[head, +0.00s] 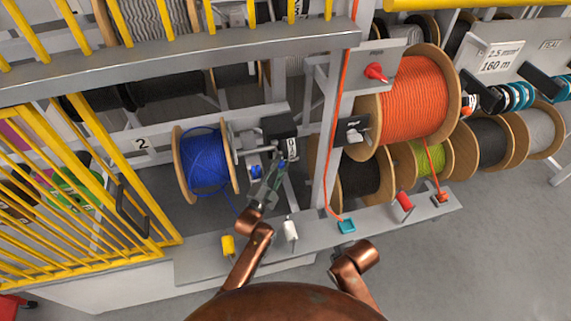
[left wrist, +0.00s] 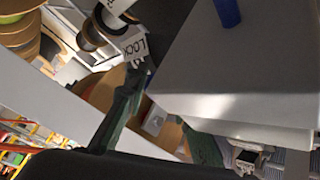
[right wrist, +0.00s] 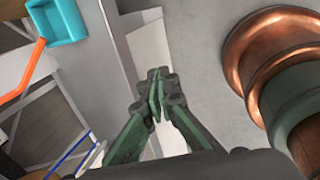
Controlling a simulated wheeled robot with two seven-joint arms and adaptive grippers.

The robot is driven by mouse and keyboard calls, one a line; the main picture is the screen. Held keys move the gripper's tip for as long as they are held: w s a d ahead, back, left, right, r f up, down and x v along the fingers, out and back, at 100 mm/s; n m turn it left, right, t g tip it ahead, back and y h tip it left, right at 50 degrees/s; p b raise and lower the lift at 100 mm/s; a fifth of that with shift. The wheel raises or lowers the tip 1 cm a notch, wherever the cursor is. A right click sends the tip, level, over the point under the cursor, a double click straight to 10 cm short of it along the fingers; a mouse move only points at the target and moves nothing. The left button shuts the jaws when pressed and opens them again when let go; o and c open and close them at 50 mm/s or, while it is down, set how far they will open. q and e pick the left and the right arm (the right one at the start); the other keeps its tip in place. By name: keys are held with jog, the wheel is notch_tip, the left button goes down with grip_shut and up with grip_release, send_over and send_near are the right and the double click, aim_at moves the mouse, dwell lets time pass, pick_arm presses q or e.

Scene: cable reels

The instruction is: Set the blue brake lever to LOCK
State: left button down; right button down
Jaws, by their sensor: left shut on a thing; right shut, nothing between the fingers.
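The blue brake lever (head: 283,162) shows as a small patch of blue at the tips of my left gripper (head: 279,171), below a black box and right of the blue reel. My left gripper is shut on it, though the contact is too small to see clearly. In the left wrist view a blue cylinder (left wrist: 227,12) stands at the top, and a large pale grey block (left wrist: 235,75) hides what is between the fingers. A white LOCK label (left wrist: 135,48) shows beyond the left finger. My right gripper (right wrist: 157,76) is shut and empty above the grey shelf.
The blue cable reel (head: 205,163) is just left of my left gripper. An orange reel (head: 418,100) is at the right, its cable running to a teal clip (head: 346,226). A yellow cage gate (head: 75,190) stands at the left. Yellow, white and red pegs line the front shelf (head: 320,230).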

pick_arm(q)
jog(key=shift+f, duration=0.3)
pick_arm(e)
jog(key=w+a+r+m+t+y, duration=0.1)
jog(key=w+a+r+m+t, duration=0.2)
jog(key=w+a+r+m, duration=0.45)
jog(key=w+a+r+m+t+y, duration=0.2)
jog(key=w+r+m, duration=0.25)
jog(key=r, duration=0.65)
jog(key=w+a+r+m+t+y, duration=0.1)
jog(key=w+a+r+m+t, duration=0.2)
jog(key=w+a+r+m, duration=0.5)
pick_arm(q)
jog(key=shift+r, duration=0.1)
pick_arm(e)
jog(key=w+a+f, duration=0.2)
jog(key=w+f, duration=0.4)
jog(key=shift+w+n, duration=0.2)
jog(key=shift+n, duration=0.2)
